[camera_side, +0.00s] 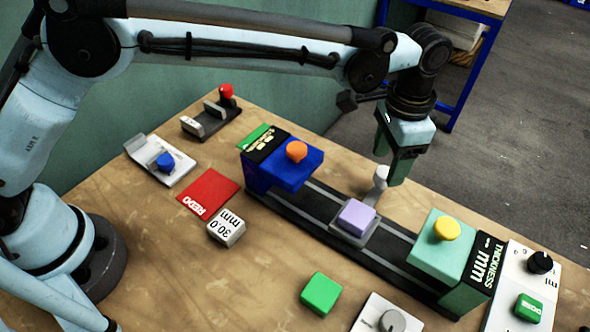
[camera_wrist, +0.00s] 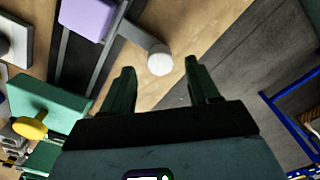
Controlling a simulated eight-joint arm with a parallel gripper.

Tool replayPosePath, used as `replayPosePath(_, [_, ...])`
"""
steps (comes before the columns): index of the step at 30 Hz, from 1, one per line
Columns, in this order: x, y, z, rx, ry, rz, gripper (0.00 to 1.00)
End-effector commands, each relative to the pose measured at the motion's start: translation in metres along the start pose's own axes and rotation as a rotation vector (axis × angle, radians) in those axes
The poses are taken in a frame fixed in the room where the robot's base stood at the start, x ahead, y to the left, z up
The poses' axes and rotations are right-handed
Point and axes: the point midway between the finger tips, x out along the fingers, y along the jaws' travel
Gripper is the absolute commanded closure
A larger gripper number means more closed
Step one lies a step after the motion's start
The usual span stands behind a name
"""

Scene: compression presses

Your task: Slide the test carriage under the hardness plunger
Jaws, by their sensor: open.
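The test carriage (camera_side: 344,232) sits on a dark rail (camera_side: 308,205) between two presses and carries a lilac block (camera_side: 356,217). Its arm ends in a pale round knob (camera_side: 380,175), which also shows in the wrist view (camera_wrist: 159,59). The blue press (camera_side: 285,172) with an orange knob is at the rail's left end; its label is too small to read. The teal press (camera_side: 440,255) at the right end is marked THICKNESS mm. My gripper (camera_side: 394,170) is open beside the carriage knob. In the wrist view the knob appears between and just beyond the fingertips (camera_wrist: 159,68).
A red REDO card (camera_side: 207,190), a 30.0 mm block (camera_side: 226,228) and a green block (camera_side: 320,294) lie in front of the rail. A white panel (camera_side: 520,285) with a black dial stands right. A blue-button device (camera_side: 160,160) sits at the left.

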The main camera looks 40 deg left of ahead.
Motion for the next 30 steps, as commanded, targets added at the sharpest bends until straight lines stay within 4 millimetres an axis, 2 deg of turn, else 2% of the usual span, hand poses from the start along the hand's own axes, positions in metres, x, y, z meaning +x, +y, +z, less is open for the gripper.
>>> replayPosePath(6, [0.02, 0.0, 0.0, 0.0, 0.0, 0.0, 0.4])
replayPosePath(16, [0.023, 0.0, 0.0, 0.0, 0.0, 0.0, 0.4])
replayPosePath(28, [0.023, 0.0, 0.0, 0.0, 0.0, 0.0, 0.99])
replayPosePath(30, [0.023, 0.0, 0.0, 0.0, 0.0, 0.0, 1.0])
